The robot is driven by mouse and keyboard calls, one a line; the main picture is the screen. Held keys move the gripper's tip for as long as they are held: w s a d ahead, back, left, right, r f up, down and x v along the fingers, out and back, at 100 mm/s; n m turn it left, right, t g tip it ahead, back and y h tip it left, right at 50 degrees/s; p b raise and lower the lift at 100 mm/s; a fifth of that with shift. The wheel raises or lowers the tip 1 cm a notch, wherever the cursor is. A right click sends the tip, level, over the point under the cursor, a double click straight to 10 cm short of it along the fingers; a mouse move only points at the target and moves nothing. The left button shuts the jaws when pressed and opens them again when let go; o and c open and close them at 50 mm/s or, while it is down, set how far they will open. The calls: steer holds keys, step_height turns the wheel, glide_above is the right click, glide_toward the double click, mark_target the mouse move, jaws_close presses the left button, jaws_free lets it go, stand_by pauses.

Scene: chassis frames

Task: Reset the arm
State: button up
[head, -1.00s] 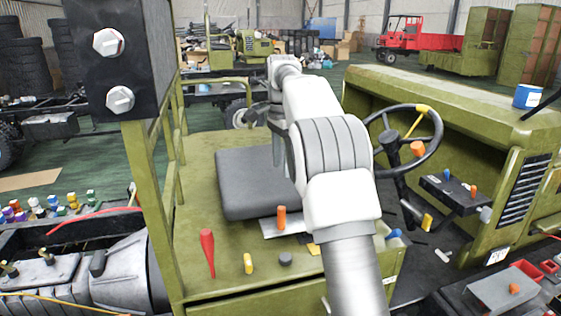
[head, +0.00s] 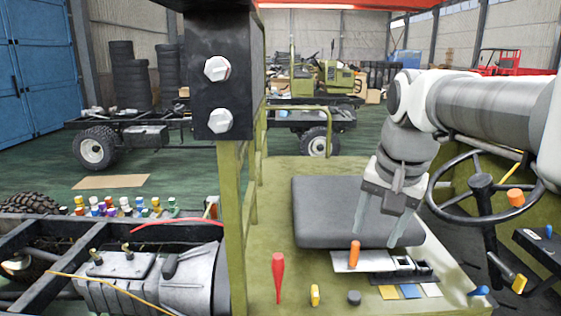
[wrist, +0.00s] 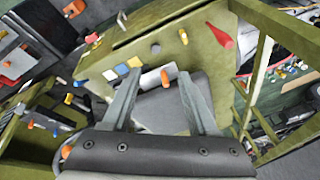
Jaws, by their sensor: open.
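My gripper (head: 380,230) hangs over the front right part of the dark grey seat (head: 330,205) in the head view, fingers pointing down. Its two fingers are spread and nothing shows between them. My pale arm reaches in from the right, above the steering wheel (head: 478,190). In the wrist view, the open fingers also show (wrist: 160,88), with the grey seat (wrist: 165,112) below and between them. The height above the seat is hard to tell.
An orange-handled tool (head: 353,256), a red tool (head: 278,278) and a yellow-handled one (head: 315,295) are on the green vehicle platform near the seat. A black bolted post (head: 217,70) stands left. Open floor (head: 150,165) lies behind.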

steer(key=s+a+f+n+t, duration=0.1)
steer(key=s+f+n, duration=0.5)
steer(key=s, duration=0.8)
step_height(320, 180, down, 3)
steer(key=shift+a+r+t, duration=0.1)
steer(key=shift+a+t, duration=0.25)
steer(key=shift+t, duration=0.15)
